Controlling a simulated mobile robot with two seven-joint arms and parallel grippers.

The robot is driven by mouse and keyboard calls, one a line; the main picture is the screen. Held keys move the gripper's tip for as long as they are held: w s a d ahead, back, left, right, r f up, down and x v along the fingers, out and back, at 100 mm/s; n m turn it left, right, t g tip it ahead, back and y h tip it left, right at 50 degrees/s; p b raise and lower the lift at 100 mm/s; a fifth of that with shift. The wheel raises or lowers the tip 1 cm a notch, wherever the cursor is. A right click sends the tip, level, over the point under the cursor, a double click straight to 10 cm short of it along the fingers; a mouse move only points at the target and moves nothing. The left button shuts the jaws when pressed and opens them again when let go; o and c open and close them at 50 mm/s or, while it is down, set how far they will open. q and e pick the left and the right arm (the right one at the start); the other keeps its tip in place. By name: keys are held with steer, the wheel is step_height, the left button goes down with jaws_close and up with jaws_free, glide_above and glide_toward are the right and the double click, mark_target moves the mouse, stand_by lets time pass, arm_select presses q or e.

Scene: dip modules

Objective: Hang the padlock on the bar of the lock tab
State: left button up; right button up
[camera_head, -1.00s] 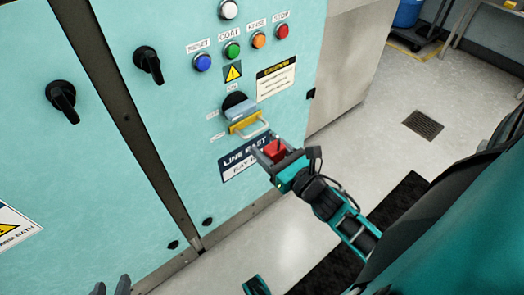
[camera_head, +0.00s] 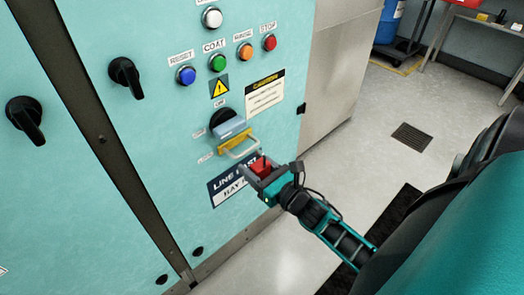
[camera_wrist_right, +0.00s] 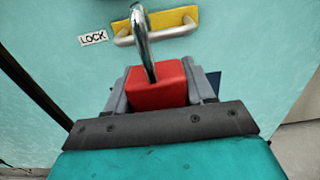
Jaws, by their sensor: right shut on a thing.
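The padlock has a red body (camera_head: 262,166) and a silver shackle. My right gripper (camera_head: 260,172) is shut on the body, just below and right of the lock tab in the head view. The yellow lock tab (camera_head: 234,143) sticks out from the teal panel under a grey-blue handle, with a silver bar (camera_head: 243,153) across its front. In the right wrist view the red body (camera_wrist_right: 158,85) sits between the fingers and the shackle (camera_wrist_right: 143,40) points up. The shackle overlaps the bar (camera_wrist_right: 180,31) in that view; I cannot tell whether it touches or encircles it. My left gripper is out of view.
Coloured buttons (camera_head: 218,62) and a warning label (camera_head: 264,93) are on the panel above. A dark blue label (camera_head: 225,190) lies below the tab. Black rotary knobs (camera_head: 126,77) are at left. Open floor (camera_head: 370,105) lies to the right.

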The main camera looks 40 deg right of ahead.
mark_target(236, 153)
steer(key=shift+w+a+b, duration=0.2)
steer(key=shift+w+b, duration=0.5)
steer(key=shift+w, duration=1.7)
steer(key=shift+s+f+b, duration=0.1)
steer(key=shift+f+b, duration=0.35)
steer(key=shift+f, duration=0.15)
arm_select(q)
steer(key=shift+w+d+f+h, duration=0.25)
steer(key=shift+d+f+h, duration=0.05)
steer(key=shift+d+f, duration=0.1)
arm_select(e)
steer(key=shift+f, duration=0.1)
steer(key=o, duration=1.2)
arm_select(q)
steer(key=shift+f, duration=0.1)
